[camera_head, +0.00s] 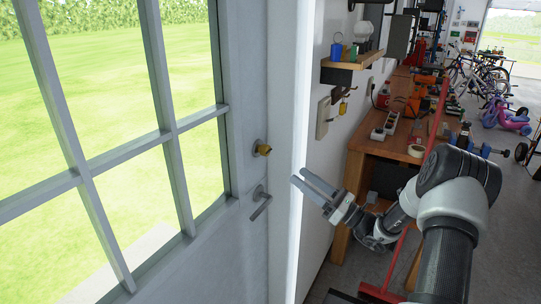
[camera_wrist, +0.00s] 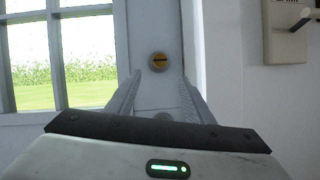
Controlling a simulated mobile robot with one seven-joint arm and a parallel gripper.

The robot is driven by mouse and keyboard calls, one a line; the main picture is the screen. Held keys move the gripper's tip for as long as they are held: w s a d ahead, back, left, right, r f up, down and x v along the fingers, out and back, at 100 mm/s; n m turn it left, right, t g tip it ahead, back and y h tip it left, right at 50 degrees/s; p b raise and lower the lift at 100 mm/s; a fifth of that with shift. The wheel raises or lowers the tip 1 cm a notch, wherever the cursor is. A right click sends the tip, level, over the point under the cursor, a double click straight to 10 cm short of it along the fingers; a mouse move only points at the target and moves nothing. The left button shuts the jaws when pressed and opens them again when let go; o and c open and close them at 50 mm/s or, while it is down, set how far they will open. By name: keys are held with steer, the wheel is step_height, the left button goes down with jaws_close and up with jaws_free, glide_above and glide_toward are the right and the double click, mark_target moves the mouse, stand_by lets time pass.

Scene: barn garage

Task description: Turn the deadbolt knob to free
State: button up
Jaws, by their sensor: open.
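The deadbolt knob (camera_head: 263,149) is a small brass-coloured turn piece on the right edge of the white door (camera_head: 240,235), above a grey lever handle (camera_head: 260,203). In the wrist view the knob (camera_wrist: 159,62) is round, with a dark slot-like bar lying roughly level across it. It shows just beyond and between my fingertips. My gripper (camera_head: 304,182) is open and empty, to the right of the knob in the head view and apart from it. My fingers (camera_wrist: 159,75) point toward the door in the wrist view. The lever handle is mostly hidden there.
The door has glass panes (camera_head: 110,110) at left. A wall shelf (camera_head: 350,68) with small items and a wall box (camera_head: 323,117) are right of the door frame. A wooden workbench (camera_head: 398,150) with tools stands at right, near my arm.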

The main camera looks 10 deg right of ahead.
mark_target(268, 153)
steer(key=x, duration=1.2)
steer(key=shift+w+a+r+p, duration=0.1)
steer(key=shift+w+a+p, duration=0.1)
steer(key=shift+a+p, duration=0.1)
steer(key=c, duration=1)
steer(key=shift+c, duration=0.2)
